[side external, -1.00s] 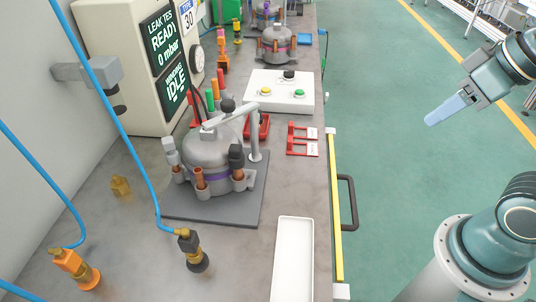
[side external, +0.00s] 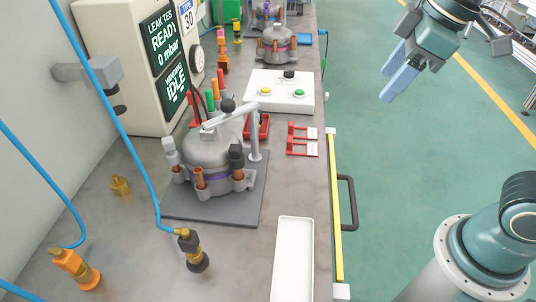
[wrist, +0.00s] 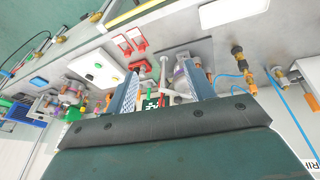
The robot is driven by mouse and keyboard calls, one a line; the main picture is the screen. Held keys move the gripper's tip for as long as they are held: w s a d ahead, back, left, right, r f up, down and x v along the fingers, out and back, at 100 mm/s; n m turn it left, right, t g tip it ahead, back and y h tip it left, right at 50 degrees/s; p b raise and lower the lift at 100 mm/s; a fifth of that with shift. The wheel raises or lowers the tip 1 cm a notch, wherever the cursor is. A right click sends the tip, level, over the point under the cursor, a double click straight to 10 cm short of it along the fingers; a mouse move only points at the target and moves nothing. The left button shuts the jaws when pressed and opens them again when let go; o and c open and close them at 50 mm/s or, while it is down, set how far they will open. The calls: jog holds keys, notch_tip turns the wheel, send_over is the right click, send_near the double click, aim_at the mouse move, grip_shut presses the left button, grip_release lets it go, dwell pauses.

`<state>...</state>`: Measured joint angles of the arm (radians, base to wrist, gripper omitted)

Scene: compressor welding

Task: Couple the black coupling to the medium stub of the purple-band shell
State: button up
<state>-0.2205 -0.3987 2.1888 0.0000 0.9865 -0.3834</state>
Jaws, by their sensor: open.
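The black coupling (side external: 190,250), a dark block with brass fittings on a blue hose, stands upright on the bench in front of the shell. The purple-band shell (side external: 208,150) is a grey dome on a dark plate, under a clamp arm (side external: 228,118). Copper stubs (side external: 200,180) rise around it. A black piece (side external: 236,157) sits on its right side and a grey piece (side external: 170,150) on its left. Which stub is medium is hard to tell. My gripper (side external: 388,84) is open and empty, high over the green floor to the right of the bench.
An orange coupling (side external: 70,265) on a blue hose stands at the front left. A white tray (side external: 292,260) lies at the bench's front right. A button box (side external: 280,92), red holders (side external: 302,139) and the leak tester (side external: 137,75) stand farther back. A yellow rail and handle (side external: 346,203) line the edge.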

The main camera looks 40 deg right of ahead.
jog(key=w+a+n+g, duration=0.1)
jog(key=w+a+n, duration=0.4)
jog(key=w+a, duration=0.15)
jog(key=n+g+h, duration=0.1)
jog(key=n+g, duration=0.2)
jog(key=n, duration=1.2)
send_near(191, 245)
jog(key=shift+w+d+r, duration=0.1)
jog(key=shift+w+r, duration=0.35)
jog(key=shift+w, duration=0.4)
jog(key=shift+f, duration=0.1)
jog(key=shift+f, duration=6.85)
jog(key=shift+c, duration=0.2)
